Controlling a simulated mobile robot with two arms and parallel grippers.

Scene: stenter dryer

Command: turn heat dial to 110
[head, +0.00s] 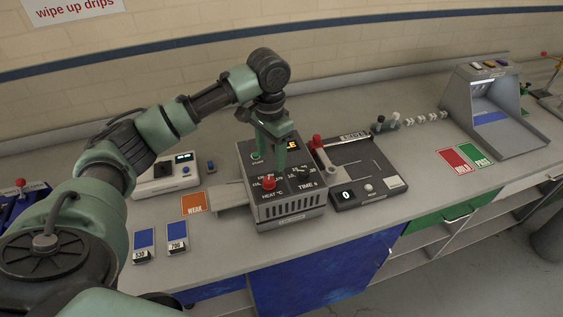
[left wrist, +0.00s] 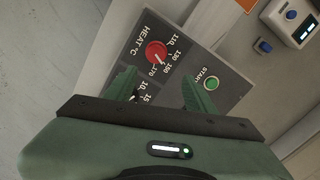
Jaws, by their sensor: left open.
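The red heat dial (head: 268,182) is on the top panel of the grey stenter dryer box (head: 290,208), beside the label HEAT °C. In the left wrist view the dial (left wrist: 156,52) shows clearly, with marks 110, 130, 150 and 170 along one side. A pale pointer line on it seems to face the 170 end. My left gripper (head: 271,158) points down over the panel. In the left wrist view its green fingers (left wrist: 160,90) are apart and empty, and the dial lies beyond their tips, not between them. My right gripper is not in view.
A green START button (left wrist: 211,84) is close to one finger. A dark unit with a red-knobbed lever (head: 317,142) and a display stands right of the dryer. An orange WEAK card (head: 194,203) lies left.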

